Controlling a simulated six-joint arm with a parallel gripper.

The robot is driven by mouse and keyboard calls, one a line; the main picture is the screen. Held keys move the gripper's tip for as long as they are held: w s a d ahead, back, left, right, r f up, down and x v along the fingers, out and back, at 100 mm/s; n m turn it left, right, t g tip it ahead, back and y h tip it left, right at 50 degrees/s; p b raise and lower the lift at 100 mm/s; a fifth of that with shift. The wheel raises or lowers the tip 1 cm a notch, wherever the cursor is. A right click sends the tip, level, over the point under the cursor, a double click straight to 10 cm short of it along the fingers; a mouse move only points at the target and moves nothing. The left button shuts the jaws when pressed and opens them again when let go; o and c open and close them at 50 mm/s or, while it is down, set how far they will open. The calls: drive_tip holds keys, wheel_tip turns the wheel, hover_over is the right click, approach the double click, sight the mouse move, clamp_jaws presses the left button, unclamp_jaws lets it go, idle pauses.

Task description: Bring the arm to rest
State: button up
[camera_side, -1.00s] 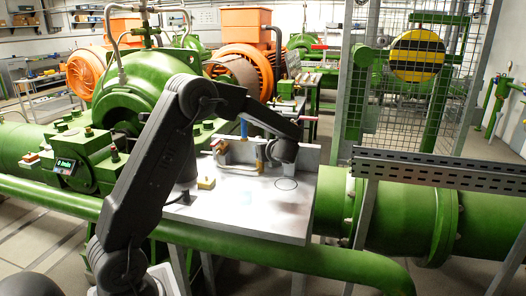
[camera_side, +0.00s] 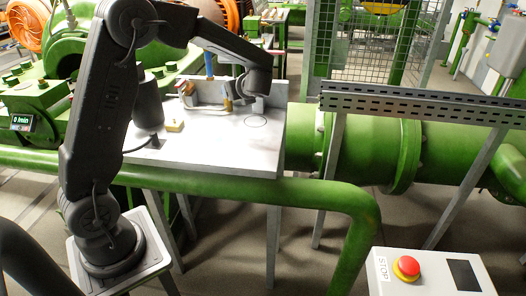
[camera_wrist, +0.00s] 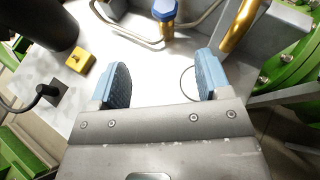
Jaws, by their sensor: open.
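My gripper (camera_wrist: 163,82) is open in the wrist view, its two blue-grey finger pads wide apart with nothing between them. Behind the gap lies bare light plate. In the side view my arm reaches over the plate (camera_side: 215,155), with its wrist bent down near the back right of it. The fingers are hard to make out there.
A yellow block (camera_wrist: 81,60) and a dark cylinder (camera_wrist: 50,22) stand left of my gripper. A blue-topped post (camera_wrist: 164,10), a bent metal rod (camera_wrist: 130,32) and a gold rod (camera_wrist: 241,26) are beyond the fingers. A stop-button box (camera_side: 425,275) stands front right.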

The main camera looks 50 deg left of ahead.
drive_tip(key=s+d+r+n+t+h, duration=0.1)
drive_tip(key=s+d+r+n+h, duration=0.1)
drive_tip(key=s+d+n+h, duration=0.4)
drive_tip(key=s+d+r+n+t+h, duration=0.1)
drive_tip(key=s+d+n+h, duration=0.5)
drive_tip(key=s+d+n, duration=0.7)
drive_tip(key=s+d+r, duration=0.1)
drive_tip(key=s+d, duration=0.4)
drive_tip(key=d, duration=0.1)
drive_tip(key=shift+s+d+r+n+t+h, duration=0.25)
drive_tip(key=shift+s+n+t+h, duration=0.05)
drive_tip(key=shift+t+h, duration=0.1)
idle(0.8)
